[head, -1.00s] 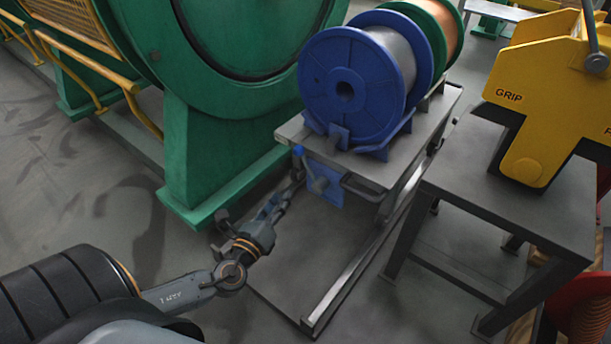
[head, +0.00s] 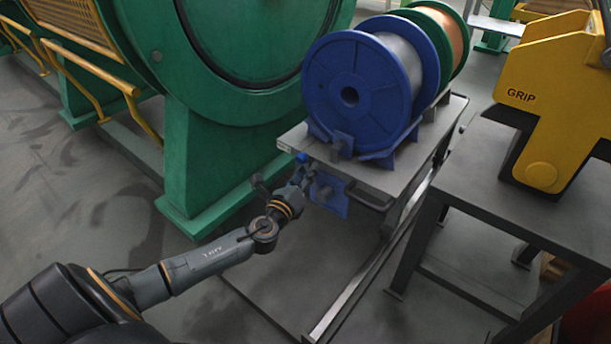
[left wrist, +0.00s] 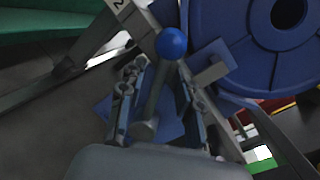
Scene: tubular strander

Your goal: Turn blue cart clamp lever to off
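The clamp lever has a blue ball knob (head: 303,158) and sits at the near left corner of the cart (head: 385,175), by a blue plate (head: 333,196) on the cart's end. In the left wrist view the lever shows as a grey rod with the blue knob (left wrist: 171,43) at its upper end. My left gripper (head: 301,177) is at the lever. In the left wrist view its two fingers (left wrist: 161,75) are apart, one on each side of the rod, with the knob beyond the tips. I cannot tell whether either finger touches the rod. My right gripper is out of view.
A blue reel (head: 345,88) and a green-flanged reel (head: 447,35) stand on the cart. A green machine housing (head: 215,140) is close on the left. A grey table (head: 520,190) with a yellow GRIP block (head: 545,110) stands on the right.

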